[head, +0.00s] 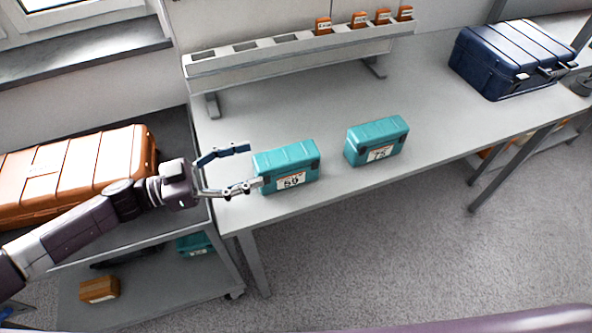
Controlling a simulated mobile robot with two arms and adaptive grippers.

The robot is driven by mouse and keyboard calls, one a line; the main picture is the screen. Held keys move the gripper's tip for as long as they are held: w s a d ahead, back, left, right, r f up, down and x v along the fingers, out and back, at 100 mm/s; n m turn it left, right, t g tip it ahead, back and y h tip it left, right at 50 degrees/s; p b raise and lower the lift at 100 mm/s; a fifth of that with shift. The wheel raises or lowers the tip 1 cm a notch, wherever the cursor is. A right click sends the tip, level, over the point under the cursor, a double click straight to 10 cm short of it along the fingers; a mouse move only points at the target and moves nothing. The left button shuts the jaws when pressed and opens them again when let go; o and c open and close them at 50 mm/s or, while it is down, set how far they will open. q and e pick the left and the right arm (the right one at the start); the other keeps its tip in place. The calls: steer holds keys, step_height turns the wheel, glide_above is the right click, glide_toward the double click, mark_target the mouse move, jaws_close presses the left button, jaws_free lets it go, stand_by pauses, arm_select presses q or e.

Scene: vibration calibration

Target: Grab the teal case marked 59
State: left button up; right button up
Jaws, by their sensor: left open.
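The teal case marked 59 (297,160) stands upright on the grey table (430,110), near its front left corner. Its white label with the number faces the front. My left gripper (254,167) is open at the left end of this case. One finger is at the case's lower left front corner, and the other finger is higher, by its upper left edge. I cannot tell whether the fingers touch the case. My right gripper is not in view.
A second teal case, marked 75 (376,142), stands to the right. A slotted rack (290,55) with several small orange items is behind. A dark blue case (510,60) sits far right. A large orange case (80,170) lies on the cart at left. The table's middle is clear.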

mark_target(280, 156)
arm_select(q)
steer(key=shift+p+x, duration=0.4)
steer(key=shift+x, duration=1.2)
steer(key=p+x, duration=0.1)
steer(key=x, duration=0.2)
steer(key=shift+w+d+f, duration=0.15)
steer(key=shift+w+d, duration=0.05)
steer(key=shift+w+d+f, duration=0.15)
steer(key=shift+d, duration=0.4)
steer(key=shift+c, duration=0.8)
steer(key=c, duration=1.5)
